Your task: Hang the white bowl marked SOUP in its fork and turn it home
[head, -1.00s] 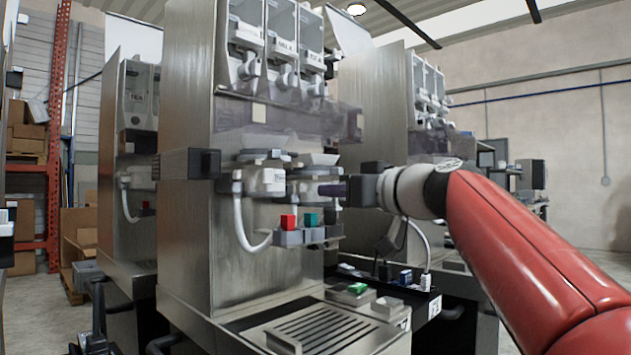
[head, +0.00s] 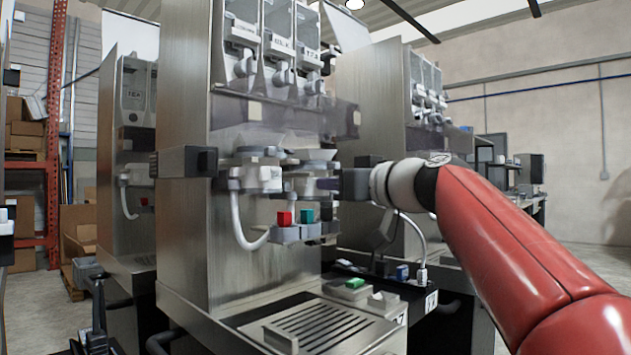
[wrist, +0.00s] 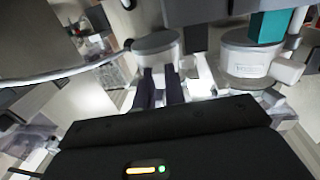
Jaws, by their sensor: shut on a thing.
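My gripper (head: 326,184) reaches in from the right at the middle dispenser and is shut on a pale bowl (head: 304,178). In the wrist view the dark fingers (wrist: 162,86) close on this round, pale grey-white bowl (wrist: 155,48). No SOUP mark is readable on it. It sits at the height of the holders, under the clear guard; whether it rests in its fork I cannot tell. A second white bowl (head: 264,179) with a small label hangs just to its left, and it also shows at right in the wrist view (wrist: 246,60).
A red button (head: 284,218) and a teal button (head: 307,216) sit on a grey box below the bowls. A white hose (head: 240,225) curves at the left. A drip grate (head: 318,323) lies below. Similar dispensers stand left and right.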

